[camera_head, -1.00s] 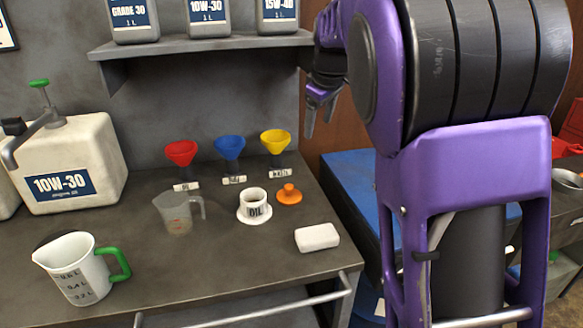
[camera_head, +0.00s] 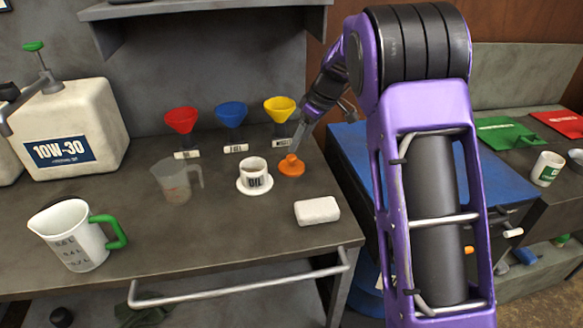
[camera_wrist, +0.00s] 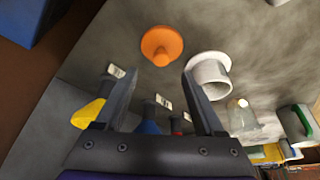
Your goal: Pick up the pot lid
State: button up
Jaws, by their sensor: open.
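The pot lid is a small orange disc with a knob (camera_head: 291,166). It lies on the grey bench beside the white OIL pot (camera_head: 254,181), to its right. In the wrist view the orange lid (camera_wrist: 161,46) is ahead of the fingertips, between their lines, and the white pot (camera_wrist: 210,72) is just right of it. My gripper (camera_head: 305,130) is above and behind the lid, close to it in the head view. Its two fingers (camera_wrist: 152,74) are spread apart with nothing between them. I cannot tell the exact gap to the lid.
Yellow (camera_head: 279,109), blue (camera_head: 231,114) and red (camera_head: 181,120) funnels stand behind the lid. A clear cup (camera_head: 175,184) and a white block (camera_head: 317,211) are near. A white jug (camera_head: 75,237) with a green handle stands front left. A shelf (camera_head: 205,14) overhangs the back.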

aim_at(292, 157)
jog(key=shift+x, duration=3.5)
jog(key=shift+s, duration=0.15)
grip_shut()
